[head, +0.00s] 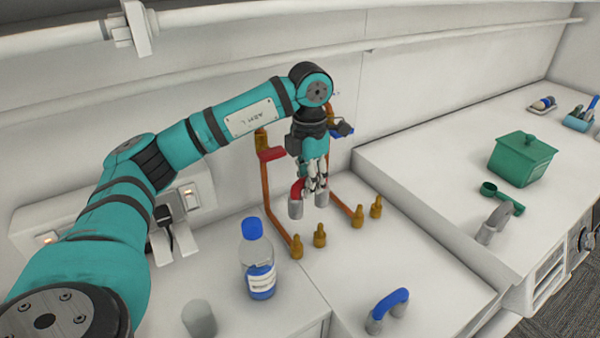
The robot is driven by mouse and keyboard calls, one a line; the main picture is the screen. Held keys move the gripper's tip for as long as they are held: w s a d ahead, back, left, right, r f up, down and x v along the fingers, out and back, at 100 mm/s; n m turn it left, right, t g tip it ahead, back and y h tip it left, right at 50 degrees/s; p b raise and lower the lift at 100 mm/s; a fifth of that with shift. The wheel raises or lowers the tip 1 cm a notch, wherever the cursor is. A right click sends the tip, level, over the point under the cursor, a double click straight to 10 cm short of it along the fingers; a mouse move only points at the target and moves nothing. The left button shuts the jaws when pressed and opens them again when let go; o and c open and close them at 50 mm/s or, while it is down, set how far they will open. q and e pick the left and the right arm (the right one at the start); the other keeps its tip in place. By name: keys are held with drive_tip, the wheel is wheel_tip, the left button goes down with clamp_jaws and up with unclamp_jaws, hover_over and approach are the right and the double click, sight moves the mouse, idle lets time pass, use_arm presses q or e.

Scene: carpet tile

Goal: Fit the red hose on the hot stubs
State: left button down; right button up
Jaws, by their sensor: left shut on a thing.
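My left gripper (316,180) is shut on the red hose (298,188), a short bent piece with grey cuffs at its ends. The cuffs point down and hang above the counter, behind and above the brass stubs in the picture. The gripper fingers hide part of the hose. Two brass stubs (320,236) stand at the foot of the left copper pipe, which has a red lever (271,154); I take these as the hot stubs. Two more brass stubs (358,215) stand at the right pipe, below a blue lever (343,132). My right gripper is out of view.
A blue hose (391,301) with grey cuffs lies at the front of the counter. A bottle (260,272) with blue liquid and a grey cylinder (199,318) stand left.

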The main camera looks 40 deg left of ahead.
use_arm(q)
drive_tip(key=shift+w, duration=0.15)
drive_tip(key=shift+f+b, duration=0.45)
drive_tip(key=shift+f, duration=0.1)
wheel_tip(320, 180, down, 5)
drive_tip(key=b, duration=0.3)
drive_tip(key=shift+r, duration=0.1)
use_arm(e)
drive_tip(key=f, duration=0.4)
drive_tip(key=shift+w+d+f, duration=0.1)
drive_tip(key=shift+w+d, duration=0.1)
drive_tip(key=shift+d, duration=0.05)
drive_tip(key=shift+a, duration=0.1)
use_arm(q)
drive_tip(key=shift+f+b, duration=1.9)
drive_tip(key=shift+f, duration=0.6)
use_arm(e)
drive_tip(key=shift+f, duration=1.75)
use_arm(q)
drive_tip(key=c, duration=1.1)
unclamp_jaws()
